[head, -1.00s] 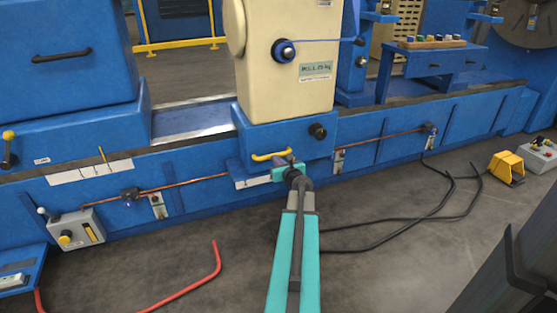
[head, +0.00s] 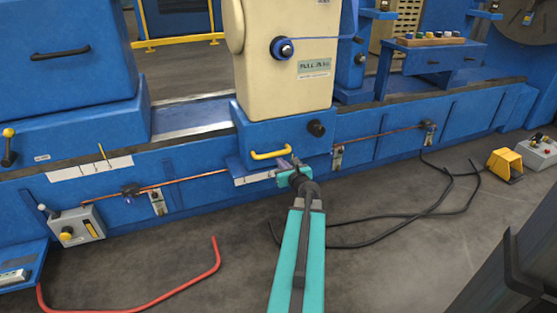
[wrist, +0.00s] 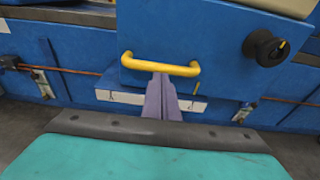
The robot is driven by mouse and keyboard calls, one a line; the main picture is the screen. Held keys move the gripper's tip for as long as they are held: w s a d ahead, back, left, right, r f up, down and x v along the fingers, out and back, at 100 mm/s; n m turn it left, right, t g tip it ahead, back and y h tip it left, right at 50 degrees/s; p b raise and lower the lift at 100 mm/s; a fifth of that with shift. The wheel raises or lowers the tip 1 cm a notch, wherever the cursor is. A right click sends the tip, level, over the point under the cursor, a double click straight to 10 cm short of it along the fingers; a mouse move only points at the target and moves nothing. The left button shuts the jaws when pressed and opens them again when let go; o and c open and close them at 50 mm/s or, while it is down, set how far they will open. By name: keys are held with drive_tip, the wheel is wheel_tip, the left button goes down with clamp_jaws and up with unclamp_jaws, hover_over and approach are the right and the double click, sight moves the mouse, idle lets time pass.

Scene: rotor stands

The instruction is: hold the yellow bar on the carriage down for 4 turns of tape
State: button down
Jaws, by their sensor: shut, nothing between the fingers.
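The yellow bar (head: 271,153) is a handle on the blue front of the carriage (head: 262,132), below its cream housing. In the wrist view the yellow bar (wrist: 160,67) runs across the upper middle. My gripper (head: 292,162) is at the carriage's lower front, at the bar's right end in the head view. In the wrist view my gripper (wrist: 160,78) has its two grey fingers together, empty, with the tips just at the bar's lower edge. I cannot tell whether they touch it.
A black knob (head: 316,129) sits right of the bar. A copper-coloured rod (head: 190,180) runs along the blue bed. A grey control box (head: 77,228) stands at left. A red hose (head: 195,284) and black cables (head: 400,235) lie on the floor. A yellow pedal (head: 505,165) is at right.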

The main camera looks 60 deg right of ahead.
drive_tip(key=p+v, duration=0.6)
drive_tip(key=v, duration=0.1)
idle(0.5)
drive_tip(key=shift+s+a, duration=0.1)
idle(0.6)
